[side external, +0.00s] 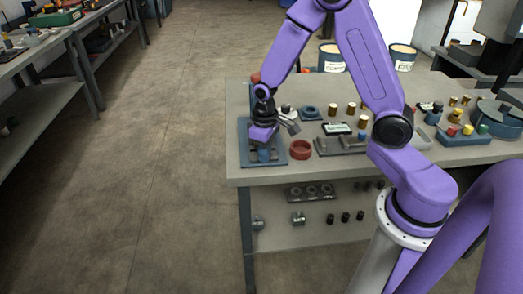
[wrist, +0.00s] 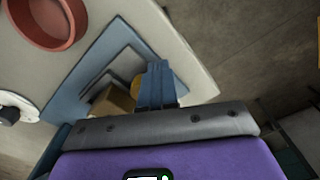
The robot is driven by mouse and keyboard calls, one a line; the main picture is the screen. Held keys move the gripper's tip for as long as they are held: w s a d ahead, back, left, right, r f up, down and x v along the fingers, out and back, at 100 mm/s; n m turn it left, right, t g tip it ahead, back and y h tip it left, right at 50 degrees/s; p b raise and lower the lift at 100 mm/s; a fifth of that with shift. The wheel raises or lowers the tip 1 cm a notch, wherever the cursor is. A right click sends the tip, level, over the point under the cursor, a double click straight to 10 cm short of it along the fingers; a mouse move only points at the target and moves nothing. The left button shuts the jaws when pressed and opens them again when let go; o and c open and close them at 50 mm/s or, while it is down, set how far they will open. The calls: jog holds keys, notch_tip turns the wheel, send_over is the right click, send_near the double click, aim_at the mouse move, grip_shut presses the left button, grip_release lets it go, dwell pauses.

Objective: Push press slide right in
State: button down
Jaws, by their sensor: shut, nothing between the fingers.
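My gripper (side external: 264,156) is at the left end of the workbench, pointing down over a blue base plate (side external: 243,152). In the wrist view its blue fingers (wrist: 157,70) are together with nothing between them. The blue base plate (wrist: 75,88) lies below and beyond the fingers. A tan block (wrist: 112,100), possibly the press slide, sits on it to the left of the fingers. A yellowish part behind the fingers is mostly hidden. I cannot tell whether the fingers touch the block. In the side view my gripper covers most of the press.
A red ring-shaped dish (side external: 300,150) stands just right of the plate and also shows in the wrist view (wrist: 48,22). Several brass cylinders (side external: 351,108), a grey fixture (side external: 340,146) and a round blue container (side external: 500,115) stand farther right. The bench's left edge is close to the plate.

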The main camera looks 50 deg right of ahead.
jog(key=shift+w+d, duration=3)
jog(key=shift+d, duration=0.05)
jog(key=shift+s+a, duration=0.15)
jog(key=shift+s+a, duration=0.3)
jog(key=shift+r, duration=0.1)
jog(key=shift+r, duration=3.4)
jog(key=shift+a, duration=0.1)
